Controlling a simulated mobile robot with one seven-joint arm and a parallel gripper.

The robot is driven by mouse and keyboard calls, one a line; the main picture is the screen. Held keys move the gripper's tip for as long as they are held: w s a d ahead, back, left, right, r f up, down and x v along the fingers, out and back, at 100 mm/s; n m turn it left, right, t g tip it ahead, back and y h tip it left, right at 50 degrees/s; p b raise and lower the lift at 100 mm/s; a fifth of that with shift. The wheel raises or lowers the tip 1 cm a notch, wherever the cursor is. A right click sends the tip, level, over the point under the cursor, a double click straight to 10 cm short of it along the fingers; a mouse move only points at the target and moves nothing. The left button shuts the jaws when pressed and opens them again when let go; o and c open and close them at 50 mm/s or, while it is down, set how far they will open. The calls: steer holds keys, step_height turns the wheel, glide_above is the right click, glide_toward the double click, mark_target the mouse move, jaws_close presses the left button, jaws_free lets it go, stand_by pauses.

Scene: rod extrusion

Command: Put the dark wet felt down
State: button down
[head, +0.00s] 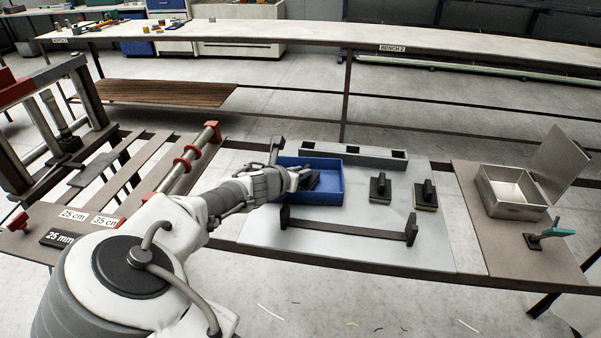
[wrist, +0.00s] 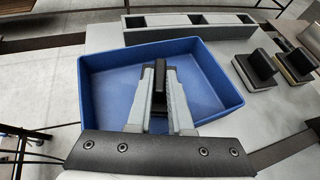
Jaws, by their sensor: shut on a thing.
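My gripper (wrist: 160,75) is shut on a dark handle, which I take to be the dark wet felt (wrist: 160,92). Its block is mostly hidden behind the fingers in the wrist view. In the head view the dark felt (head: 313,180) shows at my gripper (head: 303,174), over the blue tray (head: 322,197). The blue tray (wrist: 110,108) lies under and around the gripper in the wrist view. I cannot tell whether the felt touches the tray floor.
Two similar handled blocks, one dark (head: 380,187) and one with a yellowish base (head: 427,195), stand right of the tray. A grey slotted rack (head: 352,156) lies behind and a dark bar (head: 347,228) in front. An open metal box (head: 508,192) stands far right.

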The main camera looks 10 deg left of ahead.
steer(key=shift+f, duration=0.15)
steer(key=c, duration=0.8)
jaws_free()
steer(key=shift+s+r, duration=0.1)
steer(key=shift+r, duration=0.2)
steer(key=p+v, duration=0.1)
steer(key=v, duration=1)
steer(key=shift+s+r, duration=0.1)
steer(key=shift+s, duration=0.25)
